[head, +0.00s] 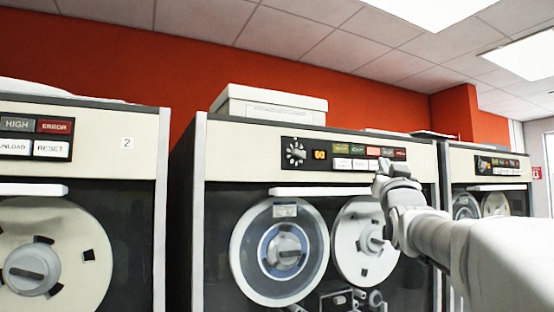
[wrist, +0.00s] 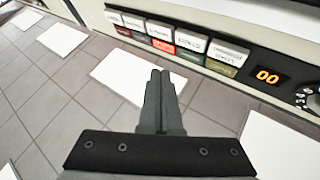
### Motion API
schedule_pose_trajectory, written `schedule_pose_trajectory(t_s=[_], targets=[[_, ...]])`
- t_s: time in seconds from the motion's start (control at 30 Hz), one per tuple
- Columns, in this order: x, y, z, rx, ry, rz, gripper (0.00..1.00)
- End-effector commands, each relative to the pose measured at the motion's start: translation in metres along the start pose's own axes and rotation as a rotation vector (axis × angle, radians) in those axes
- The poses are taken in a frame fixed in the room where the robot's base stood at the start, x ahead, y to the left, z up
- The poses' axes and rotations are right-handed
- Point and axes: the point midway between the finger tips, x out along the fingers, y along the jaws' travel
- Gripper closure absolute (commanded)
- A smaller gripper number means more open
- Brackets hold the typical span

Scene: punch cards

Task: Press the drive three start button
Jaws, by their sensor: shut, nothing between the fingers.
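The middle tape drive (head: 420,178) carries a control panel (head: 318,155) with a dial, an orange "00" display (head: 319,155) and two rows of buttons. In the wrist view the panel (wrist: 290,70) appears upside down, with white buttons (wrist: 191,41) beside coloured ones (wrist: 163,46), one of them red. The labels are too small to read, so I cannot tell which is start. My gripper (head: 382,166) is shut and empty in front of the panel's right part, hiding some of it.
Drive 2 (head: 126,143) stands at the left, with HIGH, ERROR and RESET buttons. Another drive (head: 487,160) stands at the right. A white box (head: 270,104) lies on the middle drive. Large reels (head: 280,252) sit below the panel.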

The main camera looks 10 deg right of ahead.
Motion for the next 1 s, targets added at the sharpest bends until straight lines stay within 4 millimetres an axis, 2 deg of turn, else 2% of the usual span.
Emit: schedule_pose_trajectory(t_s=[0.1, 0.4, 1.0], targets=[[0.014, -0.010, 0.005, 0.002, -0.003, 0.000, 1.00], [0.029, -0.020, 0.020, 0.000, 0.000, 0.002, 1.00], [0.030, -0.021, 0.022, 0.000, 0.000, 0.002, 1.00]])
